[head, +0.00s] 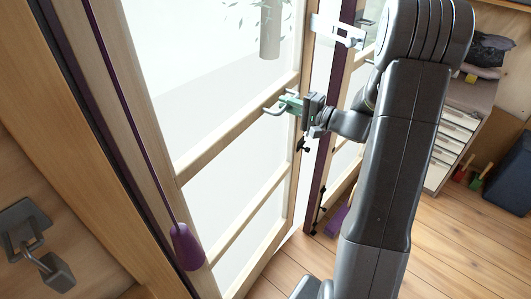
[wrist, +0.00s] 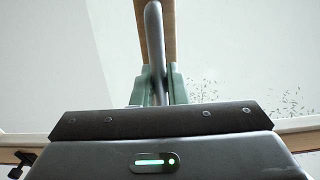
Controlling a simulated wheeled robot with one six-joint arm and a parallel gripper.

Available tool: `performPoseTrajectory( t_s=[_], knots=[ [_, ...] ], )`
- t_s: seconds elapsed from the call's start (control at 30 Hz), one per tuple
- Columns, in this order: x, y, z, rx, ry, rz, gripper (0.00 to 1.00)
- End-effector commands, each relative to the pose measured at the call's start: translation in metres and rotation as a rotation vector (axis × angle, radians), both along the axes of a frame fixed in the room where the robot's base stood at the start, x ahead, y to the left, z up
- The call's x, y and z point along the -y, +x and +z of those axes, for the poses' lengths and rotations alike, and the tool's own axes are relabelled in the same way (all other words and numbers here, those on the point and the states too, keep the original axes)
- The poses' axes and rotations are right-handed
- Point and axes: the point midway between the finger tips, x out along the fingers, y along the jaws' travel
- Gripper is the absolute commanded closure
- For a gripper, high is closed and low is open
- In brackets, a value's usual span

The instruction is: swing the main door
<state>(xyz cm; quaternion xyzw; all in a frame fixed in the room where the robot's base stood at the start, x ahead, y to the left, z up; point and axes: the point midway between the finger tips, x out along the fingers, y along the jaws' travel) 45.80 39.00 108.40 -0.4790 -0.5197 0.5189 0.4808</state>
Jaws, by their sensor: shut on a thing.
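The main door (head: 190,172) is a pale wood frame with large glass panes, filling the left middle of the head view. A grey lever handle (head: 272,109) sticks out near its free edge. My gripper (head: 288,103) has green fingertips and is at that handle. In the wrist view the handle (wrist: 154,40) runs up between the green fingers of my gripper (wrist: 157,86), which are closed on it. The door stands at an angle to a dark purple frame post (head: 325,150), with a gap between them.
A purple pull (head: 187,246) hangs on a cord at the left. A metal bracket (head: 338,30) is at the top. A drawer unit (head: 455,135) and a dark bin (head: 512,178) stand at the right. Plank floor (head: 440,250) is clear at the lower right.

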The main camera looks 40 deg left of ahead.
Motion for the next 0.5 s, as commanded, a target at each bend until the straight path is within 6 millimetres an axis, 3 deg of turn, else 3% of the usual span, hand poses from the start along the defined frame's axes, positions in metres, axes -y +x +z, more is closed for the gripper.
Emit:
performPoseTrajectory(
  t_s=[0.5],
  knots=[
    [-0.037, -0.002, -0.005, -0.005, -0.005, 0.086, 1.00]
  ],
)
